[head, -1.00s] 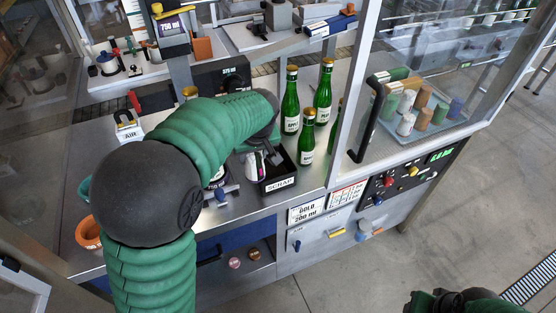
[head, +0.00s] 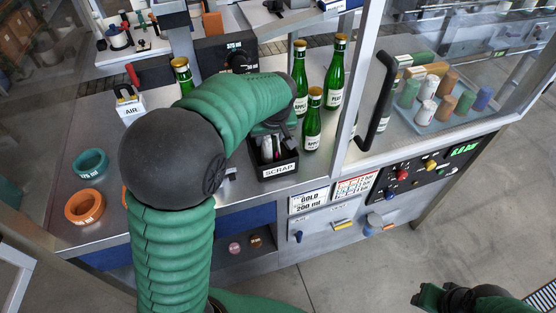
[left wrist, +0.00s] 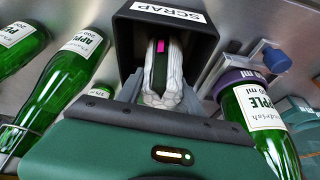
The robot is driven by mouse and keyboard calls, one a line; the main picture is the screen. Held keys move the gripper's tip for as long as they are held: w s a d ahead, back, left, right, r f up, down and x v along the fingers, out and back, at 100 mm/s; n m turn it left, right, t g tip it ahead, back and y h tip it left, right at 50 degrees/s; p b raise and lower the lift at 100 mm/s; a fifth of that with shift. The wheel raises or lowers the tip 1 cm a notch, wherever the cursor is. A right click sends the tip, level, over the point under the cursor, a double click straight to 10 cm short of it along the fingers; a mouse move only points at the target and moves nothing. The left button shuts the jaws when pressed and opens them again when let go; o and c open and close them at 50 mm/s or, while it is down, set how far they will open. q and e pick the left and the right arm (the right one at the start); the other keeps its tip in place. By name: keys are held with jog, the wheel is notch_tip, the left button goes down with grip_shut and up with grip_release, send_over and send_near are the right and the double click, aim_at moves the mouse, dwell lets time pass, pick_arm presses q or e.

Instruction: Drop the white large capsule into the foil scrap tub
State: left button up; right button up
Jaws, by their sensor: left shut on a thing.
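The white large capsule (left wrist: 172,72), pale and wrinkled with a pink mark, is between the fingers of my left gripper (left wrist: 160,98), which is shut on it. The foil scrap tub (left wrist: 200,32) is a black open box with a SCRAP label, and the capsule shows against its mouth. In the head view my left gripper (head: 272,140) is at the mouth of the scrap tub (head: 276,172), partly hidden by my arm. I cannot tell how deep the capsule reaches. My right gripper (head: 445,298) is at the bottom right, its jaws unclear.
Green bottles (head: 312,122) stand close to the tub's right and behind it. Another bottle (left wrist: 258,125) and a blue-knobbed device (left wrist: 262,62) are near the gripper in the wrist view. A glass door with a black handle (head: 378,100) stands farther right. Teal and orange rings (head: 84,207) lie left.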

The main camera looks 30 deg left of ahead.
pick_arm(q)
jog(key=o, duration=0.8)
jog(key=shift+s+a, duration=0.2)
jog(key=shift+a, duration=0.35)
jog(key=shift+s+a, duration=0.15)
jog(key=shift+a, duration=0.35)
jog(key=shift+o, duration=0.2)
jog(key=shift+w+d, duration=0.25)
jog(key=shift+d, duration=0.3)
jog(key=shift+s+a, duration=0.2)
jog(key=shift+a, duration=0.1)
jog(key=shift+d, duration=0.1)
jog(key=v, duration=1.7)
jog(key=shift+w+p, duration=0.25)
jog(key=shift+p, duration=0.1)
jog(key=shift+f, duration=0.1)
